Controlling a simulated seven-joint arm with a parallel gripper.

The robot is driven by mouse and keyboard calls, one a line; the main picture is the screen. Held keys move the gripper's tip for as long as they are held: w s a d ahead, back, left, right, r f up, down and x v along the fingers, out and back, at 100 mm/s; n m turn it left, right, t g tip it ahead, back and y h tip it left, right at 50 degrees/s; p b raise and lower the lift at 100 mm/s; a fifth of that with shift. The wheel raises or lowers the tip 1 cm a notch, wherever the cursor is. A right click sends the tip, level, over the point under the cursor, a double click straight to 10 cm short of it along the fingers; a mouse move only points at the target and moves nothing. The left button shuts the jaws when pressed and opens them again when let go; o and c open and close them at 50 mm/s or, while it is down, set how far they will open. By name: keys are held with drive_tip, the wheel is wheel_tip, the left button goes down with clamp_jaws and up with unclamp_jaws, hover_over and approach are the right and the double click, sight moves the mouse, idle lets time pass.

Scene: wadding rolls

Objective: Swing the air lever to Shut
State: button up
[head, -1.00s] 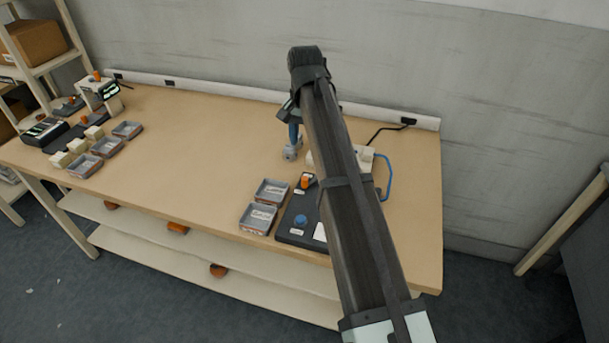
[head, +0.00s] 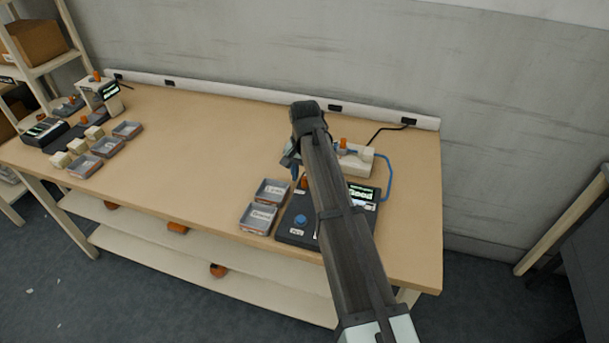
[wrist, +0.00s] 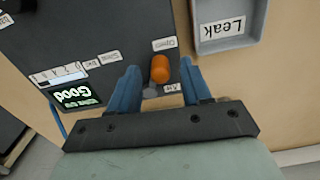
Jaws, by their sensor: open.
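The air lever's orange knob (wrist: 160,68) stands on the dark control panel (wrist: 115,25), between labels reading Open and Air. In the head view the orange knob (head: 304,183) is partly covered by my arm. My gripper (wrist: 159,66) is open, with one blue finger on each side of the knob. I cannot tell whether either finger touches it. In the head view my gripper (head: 295,170) is over the panel's back left corner, mostly hidden by my arm.
A lit display (wrist: 76,96) on the panel reads Good. A tray labelled Leak (wrist: 228,25) is close beside the panel, with another tray (head: 258,217) in front. A beige box (head: 356,160) with an orange top and a blue hose stands behind. The table's middle is clear.

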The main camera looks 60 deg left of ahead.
drive_tip(key=shift+f, duration=0.1)
clamp_jaws()
idle(0.5)
